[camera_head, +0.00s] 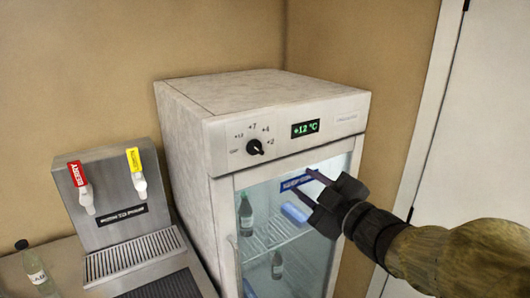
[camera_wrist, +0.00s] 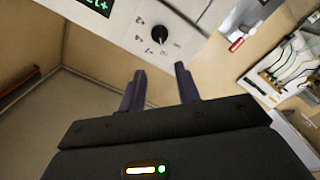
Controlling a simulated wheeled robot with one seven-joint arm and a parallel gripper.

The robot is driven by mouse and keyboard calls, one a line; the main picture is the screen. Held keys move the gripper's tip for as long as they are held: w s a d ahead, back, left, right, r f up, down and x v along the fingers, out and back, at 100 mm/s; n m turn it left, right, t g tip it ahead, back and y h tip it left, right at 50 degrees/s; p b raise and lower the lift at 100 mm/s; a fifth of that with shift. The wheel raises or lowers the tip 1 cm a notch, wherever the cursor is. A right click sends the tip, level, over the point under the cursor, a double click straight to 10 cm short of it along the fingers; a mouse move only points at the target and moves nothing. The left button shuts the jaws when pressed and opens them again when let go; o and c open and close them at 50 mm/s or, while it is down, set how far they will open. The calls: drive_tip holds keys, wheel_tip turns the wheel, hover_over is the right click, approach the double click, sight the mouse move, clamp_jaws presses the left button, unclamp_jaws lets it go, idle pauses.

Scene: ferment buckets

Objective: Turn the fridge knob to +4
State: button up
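The black fridge knob (camera_head: 255,147) is on the pale front panel of the fridge (camera_head: 182,135), with printed marks around it, among them +7, +4 and +2. The knob's pointer is too small to read surely. The green display (camera_head: 305,128) right of it reads +12 °C. My gripper (camera_head: 297,177) is open and empty in front of the upper glass door, below and right of the knob, apart from it. In the wrist view the knob (camera_wrist: 159,37) shows beyond the gap between my two separated fingertips (camera_wrist: 160,72).
The glass fridge door (camera_head: 290,240) is shut, with bottles behind it. A steel tap dispenser (camera_head: 125,205) with red and yellow handles stands to the left, and a bottle (camera_head: 35,268) near it. A white door (camera_head: 485,150) is at the right. The space before the knob is clear.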

sight(259, 151)
drive_tip(key=p+x, duration=0.4)
drive_tip(key=x, duration=1.3)
drive_tip(key=shift+w+a, duration=0.15)
drive_tip(key=shift+w, duration=0.05)
clamp_jaws()
